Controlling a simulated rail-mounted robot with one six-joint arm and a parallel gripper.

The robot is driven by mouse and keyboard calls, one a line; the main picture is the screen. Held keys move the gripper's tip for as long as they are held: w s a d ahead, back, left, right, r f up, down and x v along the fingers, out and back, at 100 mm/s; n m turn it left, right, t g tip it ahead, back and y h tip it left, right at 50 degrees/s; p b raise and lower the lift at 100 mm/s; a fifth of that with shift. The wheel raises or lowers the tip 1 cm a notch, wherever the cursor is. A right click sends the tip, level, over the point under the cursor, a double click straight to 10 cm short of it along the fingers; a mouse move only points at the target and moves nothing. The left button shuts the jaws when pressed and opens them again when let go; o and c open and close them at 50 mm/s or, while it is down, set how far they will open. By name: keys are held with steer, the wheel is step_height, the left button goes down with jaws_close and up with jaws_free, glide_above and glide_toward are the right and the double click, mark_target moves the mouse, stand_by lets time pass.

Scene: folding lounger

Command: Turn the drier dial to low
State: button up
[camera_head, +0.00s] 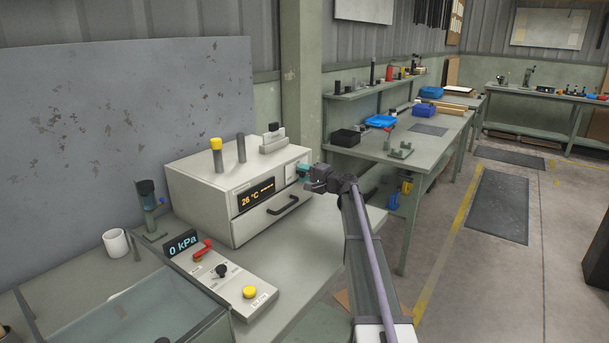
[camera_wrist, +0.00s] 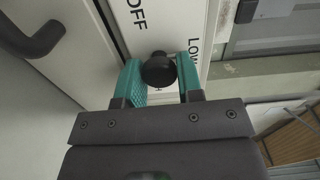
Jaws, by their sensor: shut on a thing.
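The drier (camera_head: 205,205) is a white box on the bench with a lit display (camera_head: 256,195) reading 26 °C. Its black dial (camera_wrist: 158,68) shows in the wrist view on a white panel, with the label OFF (camera_wrist: 137,14) at its upper left and LOW (camera_wrist: 193,50) at its right. My gripper (camera_wrist: 161,80) is shut on the dial, one teal finger on each side of it. In the head view my gripper (camera_head: 304,174) is at the right end of the drier's front and hides the dial. I cannot tell which label the dial points to.
A dark drawer handle (camera_head: 283,205) sticks out below the display; a dark handle also shows in the wrist view (camera_wrist: 35,38). A control panel (camera_head: 222,278) with a red lever and yellow button lies in front. The floor aisle at the right is clear.

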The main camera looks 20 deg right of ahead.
stand_by(0.3)
steer(key=o, duration=0.9)
steer(key=v, duration=1)
steer(key=shift+s+d, duration=0.2)
steer(key=shift+s, duration=0.15)
